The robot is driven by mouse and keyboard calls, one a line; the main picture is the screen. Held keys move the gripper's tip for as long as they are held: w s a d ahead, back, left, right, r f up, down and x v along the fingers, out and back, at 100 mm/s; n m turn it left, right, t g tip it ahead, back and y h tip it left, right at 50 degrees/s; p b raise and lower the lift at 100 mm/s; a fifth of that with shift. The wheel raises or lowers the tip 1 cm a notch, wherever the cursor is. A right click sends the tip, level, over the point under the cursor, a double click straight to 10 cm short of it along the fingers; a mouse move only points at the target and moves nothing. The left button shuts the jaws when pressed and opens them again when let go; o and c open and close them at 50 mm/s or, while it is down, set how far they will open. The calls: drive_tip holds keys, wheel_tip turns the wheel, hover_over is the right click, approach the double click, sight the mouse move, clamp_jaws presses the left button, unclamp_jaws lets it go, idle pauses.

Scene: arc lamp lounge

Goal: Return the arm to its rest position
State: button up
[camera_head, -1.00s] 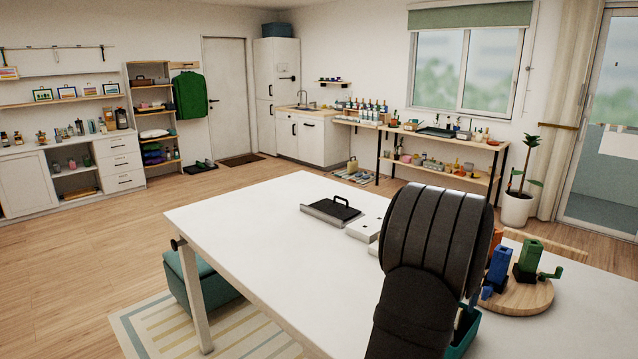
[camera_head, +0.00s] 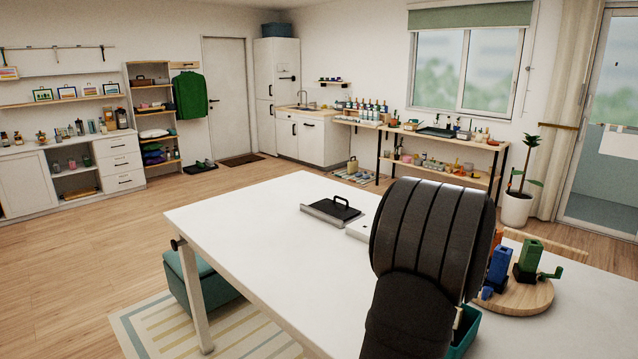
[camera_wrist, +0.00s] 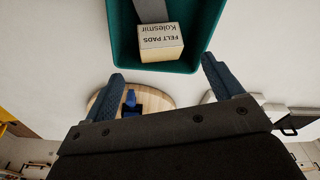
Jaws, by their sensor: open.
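My gripper (camera_wrist: 163,72) is open in the wrist view, with its two blue-grey fingers spread and nothing between them. A teal bin (camera_wrist: 121,40) lies beyond the fingertips, and a box labelled "FELT PADS Kolesmir" (camera_wrist: 161,50) sits inside it with a grey strip (camera_wrist: 152,10) beside it. In the head view, my dark arm stands over the white table (camera_head: 260,240) and hides the gripper. Part of the teal bin (camera_head: 466,332) shows to the right of the arm.
A round wooden board (camera_head: 525,299) holds a blue item (camera_head: 498,265), a green item (camera_head: 530,255) and an orange one, partly hidden. A black handled pad (camera_head: 335,209) and a white block (camera_head: 359,230) lie behind the arm. The table's left part is clear.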

drive_tip(key=f, duration=0.6)
drive_tip(key=w+f, duration=0.1)
drive_tip(key=f, duration=0.2)
drive_tip(key=shift+d+f, duration=0.1)
drive_tip(key=shift+d, duration=0.1)
wheel_tip(320, 180, up, 5)
drive_tip(key=shift+f, duration=0.1)
drive_tip(key=s+d+r, duration=0.6)
drive_tip(key=s+r, duration=0.1)
drive_tip(key=s, duration=0.4)
drive_tip(key=s+d+f+m, duration=0.4)
drive_tip(key=s+d+m, duration=0.1)
drive_tip(key=s+d, duration=0.7)
drive_tip(key=w+f, duration=0.2)
drive_tip(key=w, duration=0.1)
drive_tip(key=w+a+f, duration=0.1)
drive_tip(key=w+f, duration=0.2)
drive_tip(key=w+a+f, duration=0.1)
drive_tip(key=w+f, duration=0.1)
drive_tip(key=w, duration=0.2)
drive_tip(key=shift+a+f, duration=0.15)
drive_tip(key=shift+a, duration=0.05)
drive_tip(key=shift+w+f, duration=0.1)
drive_tip(key=shift+f, duration=0.5)
drive_tip(key=shift+o, duration=0.4)
